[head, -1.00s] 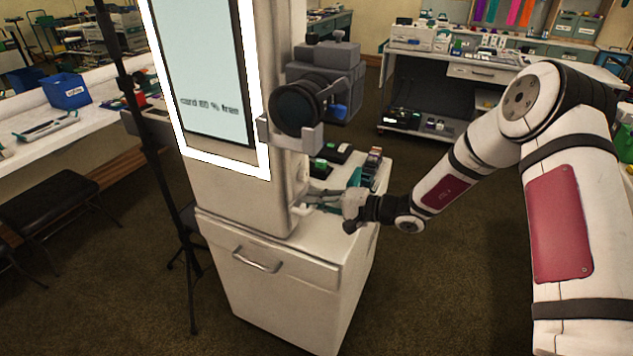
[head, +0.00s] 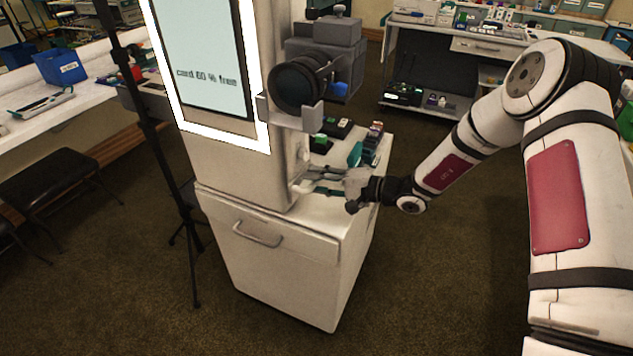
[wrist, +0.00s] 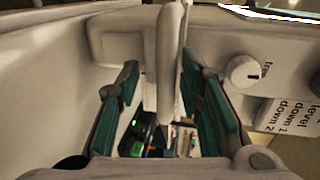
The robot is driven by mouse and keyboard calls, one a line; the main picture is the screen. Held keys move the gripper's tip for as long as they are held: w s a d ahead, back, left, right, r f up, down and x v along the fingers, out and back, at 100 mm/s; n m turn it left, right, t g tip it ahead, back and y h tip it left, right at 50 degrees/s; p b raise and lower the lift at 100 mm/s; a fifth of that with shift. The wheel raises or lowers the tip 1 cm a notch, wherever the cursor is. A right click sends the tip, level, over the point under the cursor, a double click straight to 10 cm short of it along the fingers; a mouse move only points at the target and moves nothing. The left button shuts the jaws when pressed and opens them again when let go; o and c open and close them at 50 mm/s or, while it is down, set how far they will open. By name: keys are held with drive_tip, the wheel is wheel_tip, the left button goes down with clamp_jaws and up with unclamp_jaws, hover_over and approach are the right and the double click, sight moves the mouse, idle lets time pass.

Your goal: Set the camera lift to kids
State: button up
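The black-and-grey camera (head: 305,80) sits on a bracket on the side of the white booth column (head: 235,170). My gripper (head: 322,180) is low beside the column, below the camera. In the wrist view a pale upright lever (wrist: 170,60) stands between the two teal finger pads of my gripper (wrist: 160,85). The fingers are apart, with the right one closer to the lever; contact cannot be told. A label (wrist: 287,115) at the right reads "level", "down 1", "down 2". No "kids" marking is legible.
A white round knob (wrist: 242,72) with a partly cut-off label is right of the fingers. Small dark and green items (head: 345,140) lie on the white cabinet (head: 285,270). A black stand (head: 165,165) is left of the column. The floor in front is clear.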

drive_tip(key=v, duration=1.1)
drive_tip(key=shift+d, duration=0.2)
drive_tip(key=s+r+n+g+h, duration=0.5)
drive_tip(key=s+r+g, duration=0.1)
drive_tip(key=s+r, duration=0.9)
drive_tip(key=s+d+r+t+h, duration=0.2)
drive_tip(key=s+d+r+h, duration=0.2)
drive_tip(key=s+d, duration=0.3)
drive_tip(key=s+d+r+m+t+h, duration=0.1)
drive_tip(key=s+d+r+h, duration=0.3)
drive_tip(key=s, duration=0.8)
drive_tip(key=d+t+h+p, duration=0.1)
drive_tip(key=d, duration=0.1)
drive_tip(key=shift+d+t+h, duration=0.3)
drive_tip(key=shift+d+t, duration=0.1)
